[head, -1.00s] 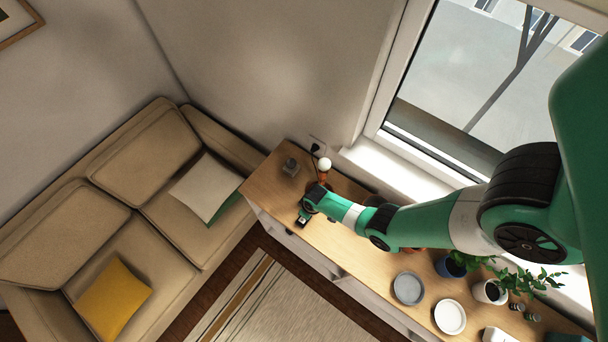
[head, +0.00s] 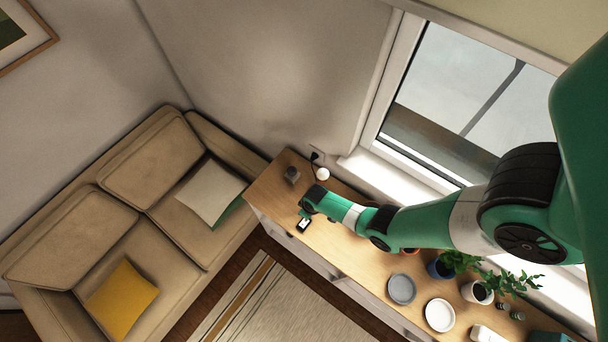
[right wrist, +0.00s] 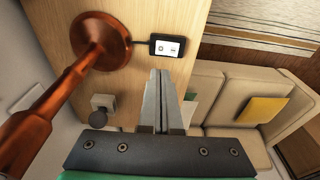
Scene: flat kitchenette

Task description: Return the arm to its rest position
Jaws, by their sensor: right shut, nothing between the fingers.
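My right arm reaches in from the right in the head view, over the wooden cabinet top (head: 350,240). Its wrist end hangs above the left part of the top; the fingers are hard to make out there. In the right wrist view my right gripper (right wrist: 161,75) has its two fingers together with nothing between them. The fingertips point at the wood close to a small black device with a lit screen (right wrist: 166,46), apart from it as far as I can tell. The device also shows in the head view (head: 303,225). My left gripper is in neither view.
A copper lamp (right wrist: 100,41) stands left of the fingers; its white bulb (head: 323,174) shows in the head view. A small grey object (head: 292,175) is near it. Plates (head: 401,289) and potted plants (head: 478,291) stand to the right. The window (head: 460,90) borders the back; a sofa (head: 150,167) stands left.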

